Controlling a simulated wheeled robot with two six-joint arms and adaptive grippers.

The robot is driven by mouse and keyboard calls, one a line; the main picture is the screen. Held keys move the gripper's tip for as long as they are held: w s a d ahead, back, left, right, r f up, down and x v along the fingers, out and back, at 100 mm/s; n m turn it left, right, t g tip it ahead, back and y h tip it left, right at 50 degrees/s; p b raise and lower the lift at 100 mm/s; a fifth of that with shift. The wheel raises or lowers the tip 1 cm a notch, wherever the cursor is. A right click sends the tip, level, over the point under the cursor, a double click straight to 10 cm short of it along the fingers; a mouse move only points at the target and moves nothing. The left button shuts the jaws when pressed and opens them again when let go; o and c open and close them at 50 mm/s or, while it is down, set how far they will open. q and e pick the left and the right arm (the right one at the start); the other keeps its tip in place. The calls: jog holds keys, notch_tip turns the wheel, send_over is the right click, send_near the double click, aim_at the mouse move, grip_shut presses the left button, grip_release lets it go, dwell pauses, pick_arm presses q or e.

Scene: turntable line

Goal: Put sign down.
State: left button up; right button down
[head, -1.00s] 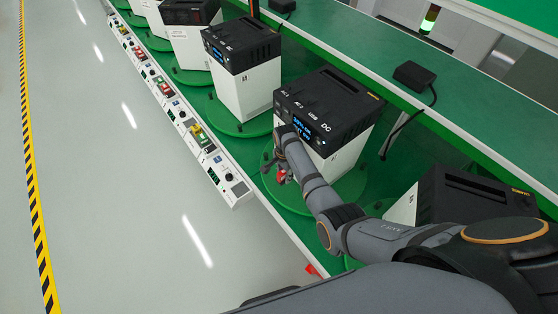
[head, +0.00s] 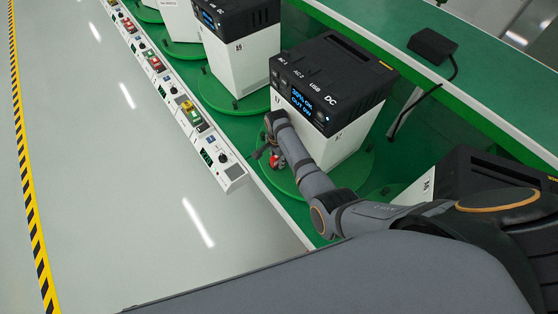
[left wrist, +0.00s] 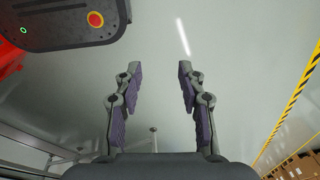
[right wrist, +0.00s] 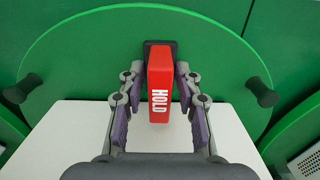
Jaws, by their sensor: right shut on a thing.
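My right gripper (right wrist: 160,78) is shut on a red sign (right wrist: 160,88) with the white word HOLD and a dark end. In the right wrist view, the sign is over the green round turntable (right wrist: 75,60), beyond a white box face. I cannot tell whether it touches the turntable. In the head view, my right gripper (head: 268,154) and a bit of the red sign (head: 275,160) are low beside the front black-and-white power unit (head: 335,85). My left gripper (left wrist: 158,72) is open and empty, over the grey floor in the left wrist view.
Dark knobs (right wrist: 263,92) stand at the turntable's rim. More units (head: 240,45) on turntables line up behind. A control strip (head: 190,105) runs along the line's left edge, with clear floor beyond. A black adapter (head: 432,46) lies on the green shelf at right.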

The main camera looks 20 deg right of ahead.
jog(key=shift+s, duration=0.15)
jog(key=shift+s+a, duration=0.1)
jog(key=c, duration=1.3)
grip_release()
jog(key=o, duration=0.4)
jog(key=shift+f, duration=0.1)
jog(key=shift+c, duration=0.2)
jog(key=shift+r, duration=0.55)
notch_tip(320, 180, up, 11)
jog(key=shift+r+b, duration=0.2)
jog(key=shift+b, duration=0.1)
pick_arm(q)
jog(key=shift+s+f, duration=0.3)
jog(key=shift+s, duration=0.65)
jog(key=shift+s, duration=0.1)
pick_arm(e)
jog(key=shift+f, duration=0.1)
